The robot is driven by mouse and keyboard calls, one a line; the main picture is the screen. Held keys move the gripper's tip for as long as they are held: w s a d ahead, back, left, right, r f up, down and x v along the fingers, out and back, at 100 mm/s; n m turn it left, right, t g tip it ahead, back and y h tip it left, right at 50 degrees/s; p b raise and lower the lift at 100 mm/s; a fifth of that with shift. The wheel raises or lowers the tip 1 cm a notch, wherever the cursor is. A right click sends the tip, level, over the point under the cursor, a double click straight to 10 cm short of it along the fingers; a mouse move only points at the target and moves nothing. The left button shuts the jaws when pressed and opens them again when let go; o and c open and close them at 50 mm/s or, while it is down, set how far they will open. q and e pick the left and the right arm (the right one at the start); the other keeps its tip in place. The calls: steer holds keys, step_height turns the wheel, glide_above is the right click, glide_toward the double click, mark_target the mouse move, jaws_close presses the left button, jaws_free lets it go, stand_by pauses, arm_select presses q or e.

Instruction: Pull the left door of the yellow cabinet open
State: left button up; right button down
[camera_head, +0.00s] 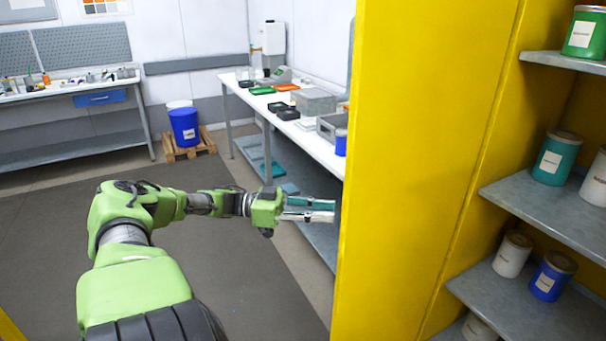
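The yellow cabinet fills the right side, with its inside and grey shelves (555,212) in plain view. A large yellow panel, which looks like its left door (425,150) standing open, rises at the left of the shelves. My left gripper (322,210) is on the far left side of this panel, pointing right. Its two fingers lie close together, one above the other, and their tips come up to the panel's left edge. I cannot tell whether they touch it or how far apart they are. No handle shows. My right gripper is out of view.
Cans stand on the shelves, among them a teal one (556,158) and a blue one (552,276). A white bench (257,104) with boxes stands behind my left gripper. A blue drum (185,127) is on a pallet. The dark floor mat (50,230) is clear.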

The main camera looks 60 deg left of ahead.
arm_select(q)
steer(key=v, duration=0.5)
steer(key=shift+s+a, duration=0.2)
steer(key=shift+a, duration=0.05)
